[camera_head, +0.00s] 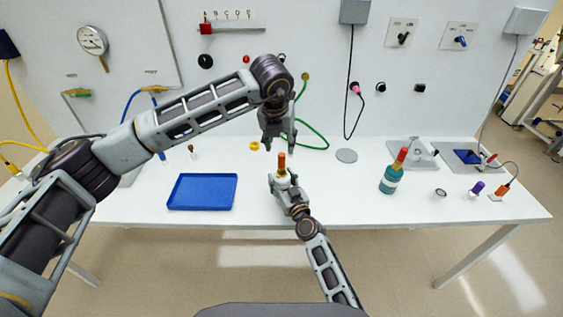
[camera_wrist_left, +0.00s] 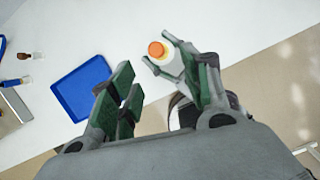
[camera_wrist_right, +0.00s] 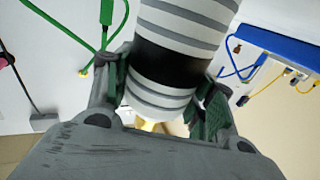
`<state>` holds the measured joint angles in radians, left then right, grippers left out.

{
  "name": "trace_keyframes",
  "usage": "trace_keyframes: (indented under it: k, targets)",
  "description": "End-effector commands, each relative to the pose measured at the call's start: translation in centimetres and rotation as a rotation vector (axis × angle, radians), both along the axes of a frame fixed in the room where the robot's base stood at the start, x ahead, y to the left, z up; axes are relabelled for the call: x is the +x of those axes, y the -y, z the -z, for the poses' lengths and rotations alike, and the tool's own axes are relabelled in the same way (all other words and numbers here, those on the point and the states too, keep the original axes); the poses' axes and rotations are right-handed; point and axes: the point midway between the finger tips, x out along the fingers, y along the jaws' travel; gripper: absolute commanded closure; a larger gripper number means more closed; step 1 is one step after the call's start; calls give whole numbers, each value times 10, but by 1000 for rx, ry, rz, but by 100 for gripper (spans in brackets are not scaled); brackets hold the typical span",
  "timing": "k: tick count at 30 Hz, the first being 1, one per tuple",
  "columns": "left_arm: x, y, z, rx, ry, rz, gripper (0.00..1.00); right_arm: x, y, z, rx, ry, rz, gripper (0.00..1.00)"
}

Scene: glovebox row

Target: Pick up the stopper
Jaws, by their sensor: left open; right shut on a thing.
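The orange stopper (camera_head: 282,159) sits upright in the top of a pale bottle (camera_head: 283,183). It also shows in the left wrist view (camera_wrist_left: 156,49), nearer the right-hand finger. My right gripper (camera_head: 284,179) is shut on the bottle and holds it near the table's front edge. In the right wrist view, a striped bottle body (camera_wrist_right: 175,60) with a black band lies between the fingers; the stopper is hidden there. My left gripper (camera_head: 280,146) is open and empty, pointing down just above the stopper. I cannot tell if a finger touches it.
A blue tray (camera_head: 203,207) lies on the white table to the left. A teal bottle with a red top (camera_head: 390,181) stands to the right. A yellow ring (camera_head: 255,146) and a green cable (camera_head: 317,136) lie behind my grippers.

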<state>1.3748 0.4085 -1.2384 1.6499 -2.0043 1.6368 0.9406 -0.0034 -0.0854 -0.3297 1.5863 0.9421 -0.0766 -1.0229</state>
Motion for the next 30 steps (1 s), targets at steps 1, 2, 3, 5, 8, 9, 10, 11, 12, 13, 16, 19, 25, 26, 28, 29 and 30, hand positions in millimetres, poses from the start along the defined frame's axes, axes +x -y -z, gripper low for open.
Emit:
trace_keyframes:
  k: [1,2,3,5,8,9,10,11,12,13,16,19,25,26,28,29,30]
  targets:
    - [-2,-1,-1,-3,15,8,52,0,0,0,0,0,0,76]
    - [-2,-2,-2,-4,24,13,52,0,0,0,0,0,0,76]
    - [-3,-2,-3,-5,36,18,52,0,0,0,0,0,0,76]
    - [-3,-3,-4,-7,47,24,52,0,0,0,0,0,0,76]
    - [-4,-4,-6,-8,61,28,52,0,0,0,0,0,0,76]
    - [-4,-4,-7,-8,63,29,52,0,0,0,0,0,0,76]
    - [-4,-4,-7,-8,64,30,52,0,0,0,0,0,0,76]
    - [-4,-4,-7,-8,65,30,52,0,0,0,0,0,0,76]
    - [-4,-4,-7,-8,65,30,52,0,0,0,0,0,0,76]
    - [-4,-4,-7,-8,65,30,52,0,0,0,0,0,0,76]
    - [-4,-4,-7,-8,64,30,52,0,0,0,0,0,0,76]
    - [-4,-4,-7,-7,64,30,52,0,0,0,0,0,0,76]
    - [-1,-3,1,-7,61,29,52,0,0,0,0,0,0,76]
    - [0,-3,4,-7,60,29,52,0,0,0,0,0,0,76]
    - [3,-2,11,-6,60,30,52,0,0,0,0,0,0,76]
    - [4,-2,15,-6,60,30,52,0,0,0,0,0,0,76]
    - [6,-1,19,-6,61,30,52,0,0,0,0,0,0,76]
